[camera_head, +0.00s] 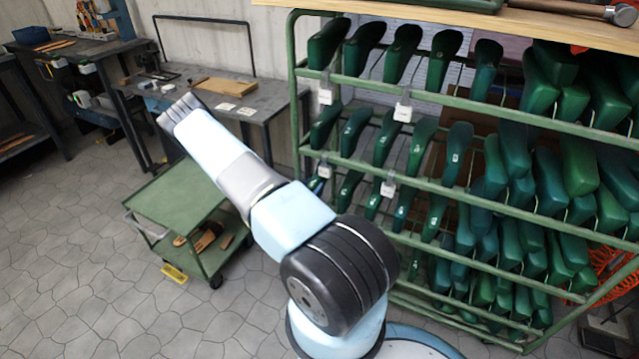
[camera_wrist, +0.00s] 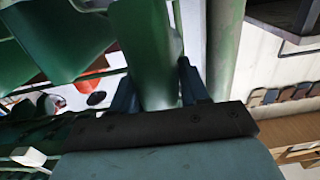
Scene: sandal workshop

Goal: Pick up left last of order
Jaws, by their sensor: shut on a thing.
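In the wrist view a green last (camera_wrist: 148,45) stands between the two dark blue fingers of my gripper (camera_wrist: 156,88). The fingers are shut on it, one on each side. Its far end runs out of the top of the picture. Many green lasts hang in rows on the green rack (camera_head: 293,100) at the right. White tags (camera_head: 403,112) hang from its rails; which one names the order is too small to read.
A green cart (camera_head: 175,196) with brown pieces on its lower shelf stands left of the rack, its top bare. Workbenches (camera_head: 262,98) line the wall. In the wrist view a rack post (camera_wrist: 224,45) and other lasts (camera_wrist: 62,40) are close to my gripper.

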